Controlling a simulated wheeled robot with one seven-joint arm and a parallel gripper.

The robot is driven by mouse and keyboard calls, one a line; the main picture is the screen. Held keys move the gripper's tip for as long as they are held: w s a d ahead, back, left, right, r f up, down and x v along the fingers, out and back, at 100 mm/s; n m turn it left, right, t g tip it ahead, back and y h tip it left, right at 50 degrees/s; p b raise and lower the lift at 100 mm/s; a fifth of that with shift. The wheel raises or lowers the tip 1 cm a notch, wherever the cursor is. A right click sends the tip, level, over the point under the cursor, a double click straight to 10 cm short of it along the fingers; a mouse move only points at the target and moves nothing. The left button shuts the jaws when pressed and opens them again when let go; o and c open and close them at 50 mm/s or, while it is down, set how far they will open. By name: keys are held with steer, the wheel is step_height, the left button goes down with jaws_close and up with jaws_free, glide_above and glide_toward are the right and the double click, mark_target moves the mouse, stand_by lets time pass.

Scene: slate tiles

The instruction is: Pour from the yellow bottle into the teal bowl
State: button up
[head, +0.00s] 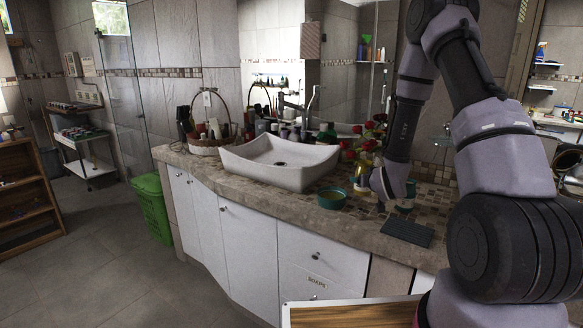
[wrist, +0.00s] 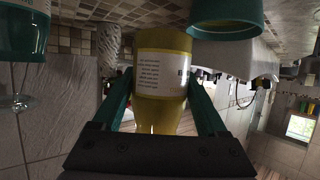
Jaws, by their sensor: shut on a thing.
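The yellow bottle (head: 361,174) is at my gripper (head: 372,184), over the counter beside the teal bowl (head: 332,198). In the wrist view the yellow bottle (wrist: 160,75), with a white label, is between the two teal fingers of my gripper (wrist: 158,88), which is shut on it. The bottle looks about upright; part of it is hidden by my arm in the head view. The teal bowl stands on the counter left of the bottle in the head view, and shows at the upper right in the wrist view (wrist: 228,28).
A green bottle (head: 408,196) stands right of my gripper. A dark mat (head: 408,231) lies near the counter (head: 300,213) front edge. A white basin (head: 280,165) is left of the bowl. Red flowers (head: 366,142) stand behind, and a basket (head: 209,146) is further left.

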steer(key=shift+d, duration=0.1)
stand_by(0.3)
steer(key=shift+s+r, duration=0.1)
steer(key=shift+s, duration=0.05)
steer(key=w+a, duration=0.2)
steer(key=a, duration=0.3)
steer(key=w+a+f, duration=0.1)
steer(key=w+a, duration=0.1)
steer(key=a, duration=0.3)
steer(key=w+a+f, duration=0.1)
steer(key=w+a, duration=0.1)
steer(key=a, duration=0.3)
steer(key=shift+w, duration=0.35)
steer(key=shift+a+r+m+y, duration=0.35)
steer(key=shift+a+m+y, duration=0.15)
steer(key=shift+m+y, duration=0.15)
steer(key=shift+a+f+m, duration=0.1)
steer(key=shift+m, duration=0.15)
steer(key=shift+a+f+m+y, duration=0.2)
steer(key=shift+a+m+y, duration=0.2)
steer(key=shift+m, duration=0.2)
